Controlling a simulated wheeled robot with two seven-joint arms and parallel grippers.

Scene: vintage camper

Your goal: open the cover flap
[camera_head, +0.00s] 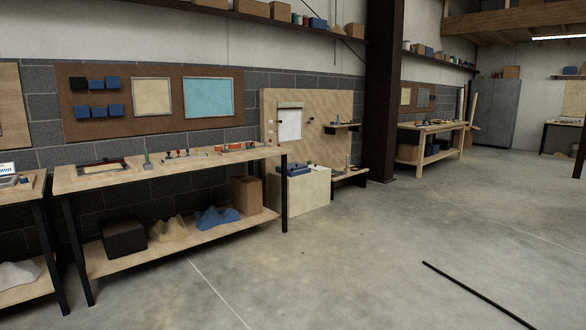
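A white rectangular panel (289,124) with a dark strip along its top hangs on an upright plywood board (325,105) near the middle of the view. It may be the cover flap, but it is too small to be sure. It appears to hang flat against the board. What lies behind it is hidden. Neither of my grippers is in view.
A long workbench (70,180) with small tools stands at the left. A light wooden box (308,192) stands on the floor below the plywood board. A dark steel column (382,90) rises right of it. A thin black bar (475,294) crosses the open concrete floor (390,235).

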